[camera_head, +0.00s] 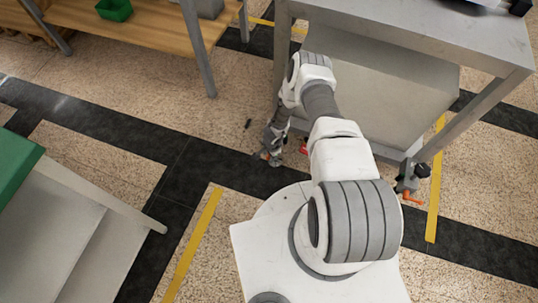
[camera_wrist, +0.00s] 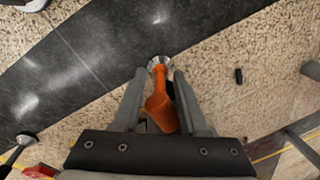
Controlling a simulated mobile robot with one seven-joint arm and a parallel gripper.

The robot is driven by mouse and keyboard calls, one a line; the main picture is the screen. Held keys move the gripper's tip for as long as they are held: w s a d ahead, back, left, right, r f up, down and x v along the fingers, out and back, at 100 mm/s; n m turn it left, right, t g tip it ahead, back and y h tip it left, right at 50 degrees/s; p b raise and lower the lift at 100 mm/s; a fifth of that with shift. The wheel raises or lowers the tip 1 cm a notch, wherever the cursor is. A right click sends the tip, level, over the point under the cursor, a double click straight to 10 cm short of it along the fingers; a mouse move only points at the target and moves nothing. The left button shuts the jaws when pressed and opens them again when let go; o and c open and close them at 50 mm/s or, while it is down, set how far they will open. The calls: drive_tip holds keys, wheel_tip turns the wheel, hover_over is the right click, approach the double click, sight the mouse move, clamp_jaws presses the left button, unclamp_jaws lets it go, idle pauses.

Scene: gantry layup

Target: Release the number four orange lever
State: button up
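An orange lever (camera_wrist: 160,112) points up between the two fingers of my gripper (camera_wrist: 159,75) in the wrist view. Its thin end meets a round metal piece near the floor, and its broad end is close to the palm. The fingers stand apart on either side of it; I cannot tell whether either touches it. In the head view my gripper (camera_head: 270,154) is low by the floor at the table's near left leg, and my arm hides much of that spot. Another orange lever (camera_head: 413,197) is on the caster at the table's right leg. No number shows.
The grey metal table (camera_head: 450,45) with a boxy lower body (camera_head: 390,85) stands behind my arm. A small dark object (camera_head: 247,124) lies on the floor to the left of my gripper. A wooden bench (camera_head: 130,22) is at the upper left, a green-topped unit (camera_head: 15,175) at the left edge.

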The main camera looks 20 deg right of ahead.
clamp_jaws()
idle(1.1)
